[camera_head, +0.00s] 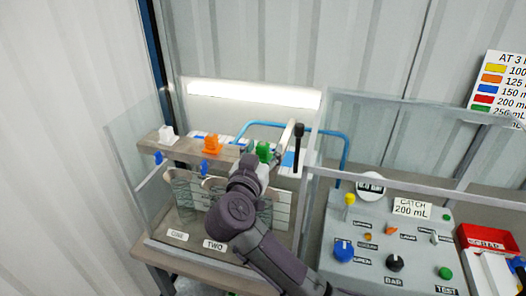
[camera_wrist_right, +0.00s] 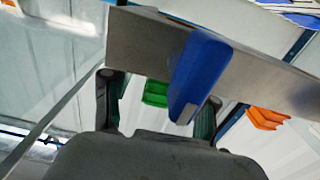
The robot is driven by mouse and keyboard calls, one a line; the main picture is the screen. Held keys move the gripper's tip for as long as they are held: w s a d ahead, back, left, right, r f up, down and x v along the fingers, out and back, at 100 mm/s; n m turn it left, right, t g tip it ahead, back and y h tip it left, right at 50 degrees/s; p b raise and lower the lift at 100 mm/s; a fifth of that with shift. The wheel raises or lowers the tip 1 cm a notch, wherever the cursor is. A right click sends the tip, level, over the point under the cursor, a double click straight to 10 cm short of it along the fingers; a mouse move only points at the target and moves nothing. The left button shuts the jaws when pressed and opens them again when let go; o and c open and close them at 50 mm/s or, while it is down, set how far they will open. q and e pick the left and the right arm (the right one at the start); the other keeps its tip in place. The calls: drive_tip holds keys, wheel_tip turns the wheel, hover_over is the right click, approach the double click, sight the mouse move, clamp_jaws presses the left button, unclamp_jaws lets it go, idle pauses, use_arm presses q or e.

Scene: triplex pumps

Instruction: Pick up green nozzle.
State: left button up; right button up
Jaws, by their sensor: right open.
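The green nozzle (camera_head: 263,150) stands on the grey rail, at the right end of a row with a white nozzle (camera_head: 166,134) and an orange nozzle (camera_head: 212,144). My right gripper (camera_head: 268,168) is at the rail just by the green nozzle, its fingers mostly hidden by my own arm. In the right wrist view, the open fingers (camera_wrist_right: 160,98) show with the green nozzle (camera_wrist_right: 155,93) between them in the picture, partly behind a blue handle (camera_wrist_right: 203,65). I cannot tell whether they touch it. My left gripper is not in view.
Clear panels (camera_head: 135,150) enclose the rail. More blue handles (camera_head: 204,167) hang below it. A black-topped lever (camera_head: 298,140) stands right of the green nozzle.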

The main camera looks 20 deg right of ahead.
drive_tip(key=shift+s+a, duration=0.1)
drive_tip(key=shift+c, duration=0.5)
clamp_jaws()
drive_tip(key=shift+r, duration=0.1)
